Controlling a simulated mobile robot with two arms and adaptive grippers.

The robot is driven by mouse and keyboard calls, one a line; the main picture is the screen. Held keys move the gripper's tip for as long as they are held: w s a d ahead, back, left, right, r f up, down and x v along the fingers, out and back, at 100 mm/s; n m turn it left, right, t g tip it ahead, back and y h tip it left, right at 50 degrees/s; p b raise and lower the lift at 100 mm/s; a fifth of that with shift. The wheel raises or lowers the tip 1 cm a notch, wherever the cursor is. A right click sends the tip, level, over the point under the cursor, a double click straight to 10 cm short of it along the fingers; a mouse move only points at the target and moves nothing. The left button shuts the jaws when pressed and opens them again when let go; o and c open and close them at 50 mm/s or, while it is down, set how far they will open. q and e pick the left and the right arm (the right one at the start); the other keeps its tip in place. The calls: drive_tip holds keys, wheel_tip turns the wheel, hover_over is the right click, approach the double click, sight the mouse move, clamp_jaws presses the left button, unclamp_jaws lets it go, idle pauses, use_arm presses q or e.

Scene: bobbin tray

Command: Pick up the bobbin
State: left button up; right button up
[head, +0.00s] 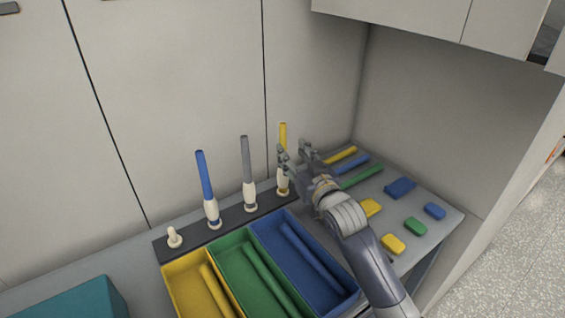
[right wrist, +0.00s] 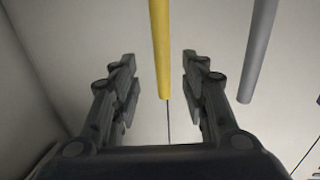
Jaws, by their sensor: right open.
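A yellow bobbin (head: 283,150) stands upright at the right end of a dark rack (head: 232,222). A grey bobbin (head: 247,165) and a blue bobbin (head: 206,182) stand in the same rack to its left. My right gripper (head: 292,153) is open, close to the right side of the yellow bobbin. In the right wrist view the yellow bobbin (right wrist: 160,50) lines up between my open fingers (right wrist: 160,68), apart from both. The grey bobbin (right wrist: 259,50) is right of them there. My arm hides part of the table. My left gripper is not in view.
An empty cream peg (head: 174,238) is at the rack's left end. Yellow (head: 171,290), green (head: 222,268) and blue (head: 263,238) trays, each with a rod inside, stand in front. Loose rods and blocks lie right. A teal box (head: 75,300) is front left; a wall is behind.

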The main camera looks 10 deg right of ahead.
sight(284, 144)
drive_tip(key=shift+w+a, duration=0.1)
drive_tip(key=shift+w, duration=0.3)
drive_tip(key=shift+w+f, duration=0.1)
drive_tip(key=shift+w, duration=0.2)
drive_tip(key=w, duration=0.2)
drive_tip(key=w+a, duration=0.1)
drive_tip(key=shift+w+a+p, duration=0.1)
drive_tip(key=shift+w+p, duration=0.25)
drive_tip(key=shift+p, duration=0.05)
drive_tip(key=shift+w, duration=0.55)
drive_tip(key=shift+c, duration=0.6)
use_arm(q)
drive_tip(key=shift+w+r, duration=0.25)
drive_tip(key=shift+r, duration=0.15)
use_arm(e)
clamp_jaws()
